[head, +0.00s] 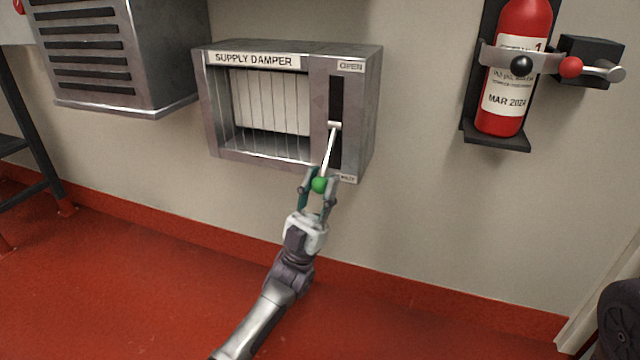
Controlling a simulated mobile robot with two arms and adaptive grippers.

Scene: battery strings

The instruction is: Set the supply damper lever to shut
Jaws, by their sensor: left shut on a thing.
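The supply damper (369,110) is a grey metal box on the wall with a slatted opening and a dark vertical slot at its right. Its lever (331,145) is a pale rod that comes out of the slot and slopes down to a green knob (319,185). The slot has an OPEN label at the top and another label at the bottom, partly hidden and too small to read. My left gripper (318,187) is shut on the green knob, just below the box's lower edge. My right gripper does not show.
A louvred metal box (160,50) hangs on the wall at the left. The wall and red floor around the damper are clear.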

